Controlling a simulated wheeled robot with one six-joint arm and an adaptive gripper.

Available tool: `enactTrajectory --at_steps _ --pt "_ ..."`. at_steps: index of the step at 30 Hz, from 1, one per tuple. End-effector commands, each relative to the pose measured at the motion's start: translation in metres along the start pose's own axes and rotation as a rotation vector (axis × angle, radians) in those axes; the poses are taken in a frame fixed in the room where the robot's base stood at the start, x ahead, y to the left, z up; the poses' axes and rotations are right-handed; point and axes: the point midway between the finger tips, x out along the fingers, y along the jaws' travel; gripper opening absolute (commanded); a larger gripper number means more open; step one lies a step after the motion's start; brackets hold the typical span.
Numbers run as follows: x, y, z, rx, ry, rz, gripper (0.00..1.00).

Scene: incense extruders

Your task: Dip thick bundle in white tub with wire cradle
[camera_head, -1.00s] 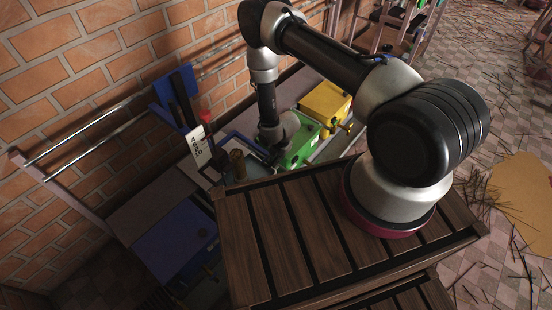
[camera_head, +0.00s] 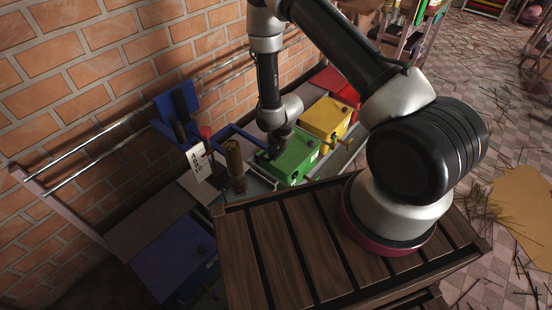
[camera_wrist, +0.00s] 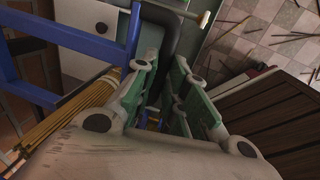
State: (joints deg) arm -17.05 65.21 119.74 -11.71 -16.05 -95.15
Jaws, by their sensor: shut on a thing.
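The thick bundle (camera_head: 234,158) is a brown upright cylinder left of the green box in the head view, with a dark lower end. In the wrist view its yellow-brown sticks (camera_wrist: 78,108) run along the left, partly behind the left finger. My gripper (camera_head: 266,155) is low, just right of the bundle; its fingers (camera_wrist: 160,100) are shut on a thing. I cannot make out the white tub or wire cradle for certain.
A green box (camera_head: 292,158), a yellow box (camera_head: 326,118) and a red box (camera_head: 338,82) stand in a row to the right. A numbered card (camera_head: 199,163) and a blue frame (camera_head: 178,105) are at the left. A slatted wooden top (camera_head: 290,250) lies in front.

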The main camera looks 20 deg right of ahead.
Motion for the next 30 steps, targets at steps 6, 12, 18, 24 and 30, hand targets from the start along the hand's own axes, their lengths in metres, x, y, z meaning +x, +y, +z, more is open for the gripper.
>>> enactTrajectory --at_steps 6,12,18,24,30 --pt "-0.005 0.002 0.0 0.0 -0.001 0.003 0.0" --pt "-0.005 0.002 0.0 0.0 -0.001 0.002 0.18" --pt "-0.005 0.001 0.0 0.0 0.0 0.001 0.35" --pt "-0.005 0.001 0.0 0.0 0.0 0.001 0.35" --pt "-0.027 0.002 0.0 -0.001 -0.001 0.003 0.35"
